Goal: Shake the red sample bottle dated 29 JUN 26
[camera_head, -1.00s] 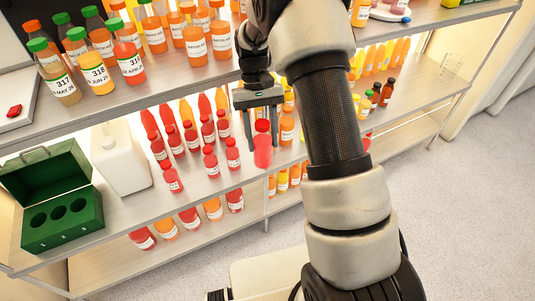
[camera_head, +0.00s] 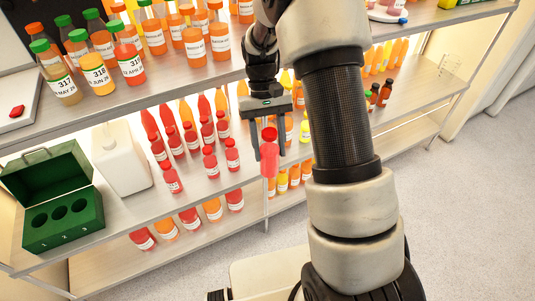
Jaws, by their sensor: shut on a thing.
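A red bottle (camera_head: 269,156) with a red cap hangs between the fingers of my gripper (camera_head: 268,140). My gripper is shut on it near the cap. The bottle is close to upright, in front of the middle shelf's edge and clear of it. Its label and date cannot be read from here. Other red bottles (camera_head: 209,160) with white labels stand in rows on the middle shelf, left of my gripper. Their dates are too small to read.
An open green box (camera_head: 62,222) with three holes and a white jug (camera_head: 122,165) stand left on the middle shelf (camera_head: 215,187). Large bottles (camera_head: 98,76) crowd the upper shelf. Small brown bottles (camera_head: 385,93) stand right. The floor at right is clear.

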